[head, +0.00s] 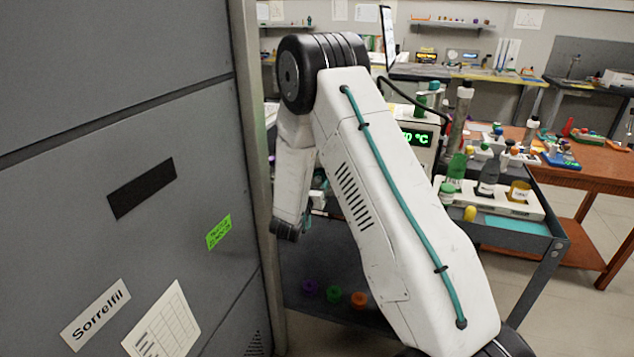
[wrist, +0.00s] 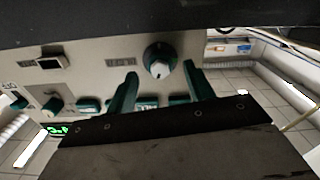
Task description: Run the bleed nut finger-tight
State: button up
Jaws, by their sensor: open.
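In the wrist view, a pale instrument panel (wrist: 95,75) fills the upper left and middle. A round dark-green part with a pale centre (wrist: 159,60) sticks out of it; I cannot tell whether this is the bleed nut. My gripper (wrist: 162,76) is open, its two green fingers pointing at the panel. The round part appears between the fingertips, and neither finger visibly touches it. A second, smaller dark knob (wrist: 50,104) is to the left. In the head view my arm hides the gripper and most of the instrument, whose green temperature display (head: 416,137) shows.
A grey cabinet (head: 120,90) labelled Sorrelfil stands close on the left of my arm. A cart (head: 560,240) holds a white rack (head: 500,200) of bottles on the right. Coloured rings (head: 333,294) lie on its lower shelf. A brown table (head: 590,165) stands behind.

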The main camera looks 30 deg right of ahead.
jog(key=shift+x, duration=1.1)
jog(key=c, duration=1)
